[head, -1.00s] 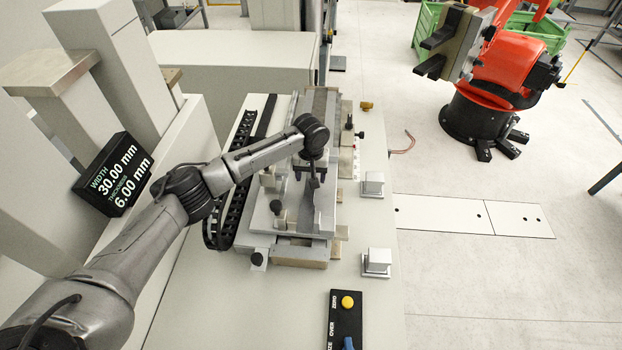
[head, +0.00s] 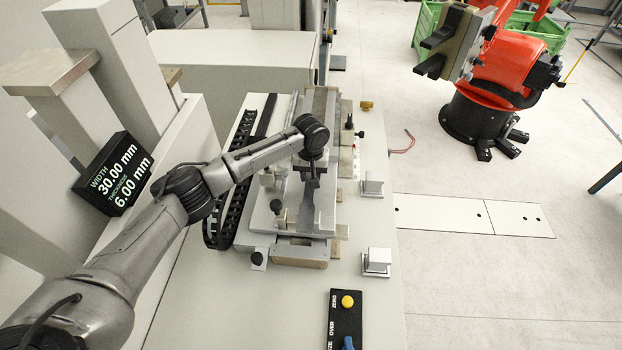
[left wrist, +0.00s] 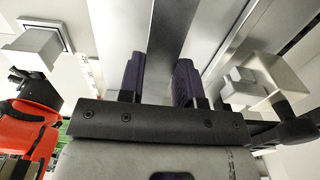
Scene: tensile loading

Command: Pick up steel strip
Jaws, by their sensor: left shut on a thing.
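The steel strip (left wrist: 173,30) is a long flat grey bar in the left wrist view. It runs up from between the purple-padded fingers of my left gripper (left wrist: 158,82). In the head view my left gripper (head: 311,180) is over the measuring fixture (head: 262,222), pointing down and shut on the strip. The strip (head: 307,208) shows there as a darker grey band below the fingers, along the middle of the fixture. The arm hides part of it, and I cannot tell whether it is clear of the fixture. My right gripper is not in view.
A display (head: 113,172) reads width 30.00 mm and thickness 6.00 mm. Black knobs and small blocks crowd the fixture. A button box (head: 346,318) stands in front. A red robot arm (head: 500,65) stands at the right. The floor between is mostly clear.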

